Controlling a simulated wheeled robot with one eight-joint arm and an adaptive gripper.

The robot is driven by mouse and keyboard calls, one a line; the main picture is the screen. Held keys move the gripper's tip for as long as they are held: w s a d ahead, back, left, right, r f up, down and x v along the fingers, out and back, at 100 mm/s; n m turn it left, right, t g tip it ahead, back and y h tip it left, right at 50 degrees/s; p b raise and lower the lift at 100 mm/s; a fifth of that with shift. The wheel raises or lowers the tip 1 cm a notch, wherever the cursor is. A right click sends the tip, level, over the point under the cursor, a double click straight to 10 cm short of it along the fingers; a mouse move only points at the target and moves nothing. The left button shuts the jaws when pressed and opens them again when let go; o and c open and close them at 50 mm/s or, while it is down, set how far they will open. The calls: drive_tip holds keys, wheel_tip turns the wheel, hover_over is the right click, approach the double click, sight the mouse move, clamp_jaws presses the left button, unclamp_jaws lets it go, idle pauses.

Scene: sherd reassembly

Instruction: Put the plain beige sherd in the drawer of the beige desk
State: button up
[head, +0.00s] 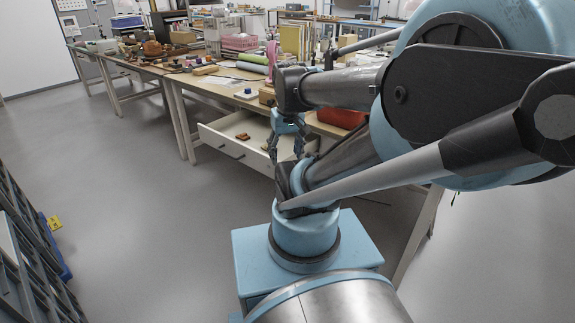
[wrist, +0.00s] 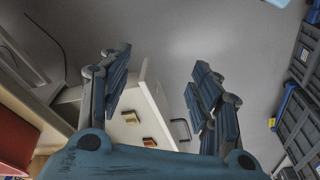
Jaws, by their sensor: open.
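The desk (head: 172,75) has a pale wooden top, and its white drawer (head: 222,147) is pulled out. The drawer also shows in the wrist view (wrist: 157,95). Two small sherds lie apart on its floor: one with a beige top and reddish edge (wrist: 130,117), and a browner one (wrist: 150,142). In the head view they are a small reddish-brown patch (head: 243,136). I cannot tell surely whether either is the plain beige sherd. My gripper (wrist: 163,88) is open and empty above the drawer, fingers pointing down; it also shows in the head view (head: 286,150).
A red container (head: 340,118) stands near the desk's edge, right of my gripper. The desk top carries a green roll (head: 253,58), a small white and blue item (head: 247,93) and much clutter. Dark crates (head: 35,255) stand at left. The floor between is clear.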

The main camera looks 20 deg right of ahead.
drive_tip(key=shift+m, duration=0.5)
drive_tip(key=s+f, duration=0.2)
drive_tip(key=s, duration=0.1)
drive_tip(key=shift+s+f, duration=0.15)
drive_tip(key=shift+f, duration=0.2)
drive_tip(key=shift+w+f, duration=0.2)
drive_tip(key=shift+w, duration=0.25)
